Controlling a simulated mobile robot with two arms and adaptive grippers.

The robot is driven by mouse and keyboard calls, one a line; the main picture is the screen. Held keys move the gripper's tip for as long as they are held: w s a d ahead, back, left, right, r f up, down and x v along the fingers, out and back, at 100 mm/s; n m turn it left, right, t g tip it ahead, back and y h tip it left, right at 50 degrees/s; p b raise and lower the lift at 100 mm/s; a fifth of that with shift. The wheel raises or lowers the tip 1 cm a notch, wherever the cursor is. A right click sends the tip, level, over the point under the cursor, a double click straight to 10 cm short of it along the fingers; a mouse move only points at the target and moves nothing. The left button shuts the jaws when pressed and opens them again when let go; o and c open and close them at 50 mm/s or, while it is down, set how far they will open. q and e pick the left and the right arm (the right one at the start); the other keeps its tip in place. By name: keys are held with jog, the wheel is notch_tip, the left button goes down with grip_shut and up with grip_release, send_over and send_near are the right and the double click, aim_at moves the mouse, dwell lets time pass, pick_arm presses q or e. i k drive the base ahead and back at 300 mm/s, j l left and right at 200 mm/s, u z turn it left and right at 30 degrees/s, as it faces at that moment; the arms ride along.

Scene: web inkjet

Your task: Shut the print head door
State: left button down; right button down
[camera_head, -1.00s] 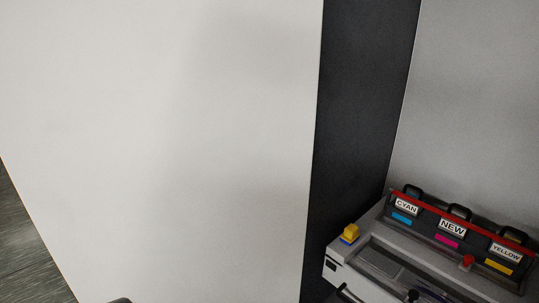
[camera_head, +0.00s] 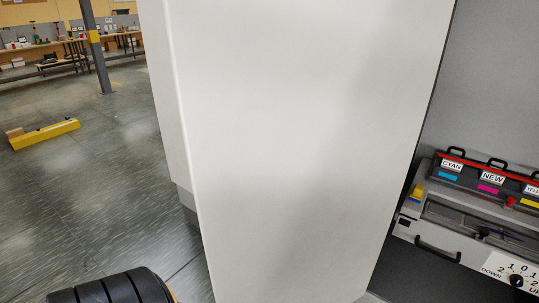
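A large white door panel (camera_head: 300,140) fills the middle of the head view. It stands upright and open, with its left edge free over the floor and its right side by a dark recess. To its right, inside the open machine, is the print head unit (camera_head: 465,232), with CYAN, NEW and YELLOW labels, a red bar and black handles. The right end of the unit is cut off by the picture edge. Neither of my grippers shows. What lies behind the panel is hidden.
Open grey floor (camera_head: 90,190) lies left of the panel. A yellow floor barrier (camera_head: 45,134) lies there farther off. A grey post (camera_head: 96,50) with a yellow band and workbenches (camera_head: 70,45) stand at the back. A dial plate (camera_head: 512,272) marked DOWN sits at lower right.

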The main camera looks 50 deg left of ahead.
aim_at(302, 120)
jog(key=k+j+z, duration=0.15)
jog(key=j, duration=0.25)
jog(key=j+z, duration=0.15)
jog(key=j, duration=0.25)
jog(key=k+j+z, duration=0.15)
jog(key=j, duration=0.25)
jog(key=k+j+z, duration=0.15)
jog(key=j, duration=0.2)
jog(key=k+j+z, duration=0.15)
jog(key=j, duration=0.2)
jog(key=i+j+z, duration=0.15)
jog(key=j, duration=0.55)
jog(key=j+z, duration=0.2)
jog(key=j, duration=0.5)
jog(key=k+j+z, duration=0.45)
jog(key=k+j, duration=0.1)
jog(key=k, duration=0.1)
